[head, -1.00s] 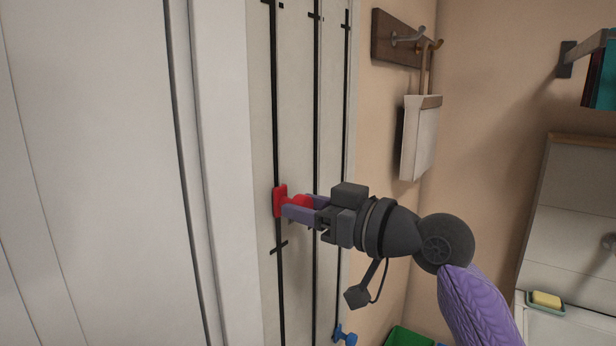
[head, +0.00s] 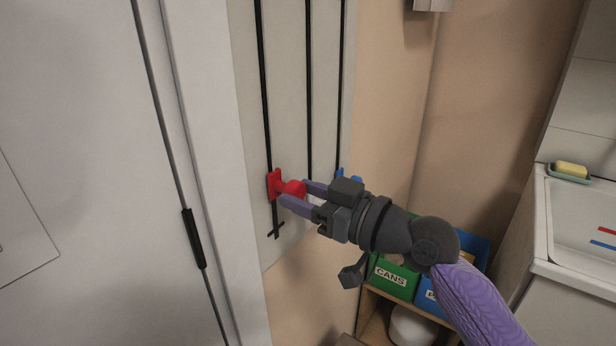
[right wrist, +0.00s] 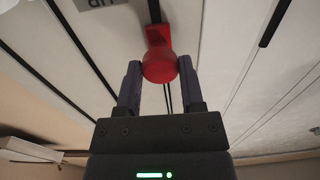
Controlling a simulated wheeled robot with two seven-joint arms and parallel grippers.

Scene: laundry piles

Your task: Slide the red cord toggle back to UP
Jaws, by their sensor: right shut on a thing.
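The red cord toggle (head: 273,184) sits on the leftmost black track (head: 265,90) of a pale wall panel, a little above the cross mark at the track's lower end. Its round knob faces me. My right gripper (head: 294,192) is shut on this knob, with one purple finger on each side. The right wrist view shows the red knob (right wrist: 159,67) between the fingertips. A label (right wrist: 97,3), upside down and cut by the top edge there, seems to read UP. My left gripper is not in view.
A blue toggle (head: 348,176) on the rightmost track is partly behind my gripper. A white door (head: 90,130) stands at the left. A green CANS bin (head: 390,277) and a blue bin (head: 432,303) sit low at the right, near a white sink (head: 548,225).

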